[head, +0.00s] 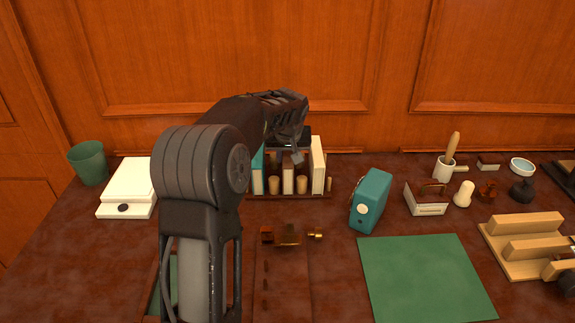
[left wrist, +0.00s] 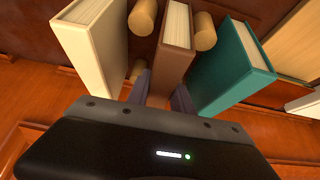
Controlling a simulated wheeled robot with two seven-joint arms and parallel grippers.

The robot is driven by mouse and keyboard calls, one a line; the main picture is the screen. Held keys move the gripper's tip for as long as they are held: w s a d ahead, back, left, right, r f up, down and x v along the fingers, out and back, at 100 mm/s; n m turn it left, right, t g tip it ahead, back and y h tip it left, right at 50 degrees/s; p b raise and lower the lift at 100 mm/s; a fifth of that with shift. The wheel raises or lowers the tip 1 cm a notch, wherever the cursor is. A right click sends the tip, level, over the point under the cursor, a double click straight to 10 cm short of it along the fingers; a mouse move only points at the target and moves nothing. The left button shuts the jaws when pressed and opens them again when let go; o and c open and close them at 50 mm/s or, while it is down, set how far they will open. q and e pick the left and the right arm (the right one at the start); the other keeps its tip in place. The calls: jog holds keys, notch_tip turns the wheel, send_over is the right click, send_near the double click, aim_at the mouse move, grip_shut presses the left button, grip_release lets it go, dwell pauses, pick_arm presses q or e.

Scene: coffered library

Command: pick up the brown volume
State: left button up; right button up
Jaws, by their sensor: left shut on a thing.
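The brown volume (left wrist: 174,62) stands upright between wooden pegs (left wrist: 204,32) in the left wrist view, its pale page edge facing the camera. In the head view it shows in the low rack (head: 290,195) at the back of the desk, its upper part partly covered by my gripper. My left gripper (head: 297,157) reaches over the rack from behind. In the left wrist view its fingers (left wrist: 163,92) are on either side of the brown volume, shut on it. I cannot tell whether the volume is lifted. My right gripper is not in view.
A cream book (head: 318,165) and a teal book (left wrist: 232,68) flank the brown volume with small gaps. A teal box (head: 370,201) stands right of the rack. A brass-ended object (head: 290,235) lies in front. The green mat (head: 425,278) is bare.

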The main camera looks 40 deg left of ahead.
pick_arm(q)
grip_shut()
jog(key=shift+r, duration=0.15)
jog(key=shift+r+p, duration=0.3)
jog(key=shift+p, duration=0.1)
notch_tip(320, 180, up, 10)
jog(key=shift+f, duration=0.2)
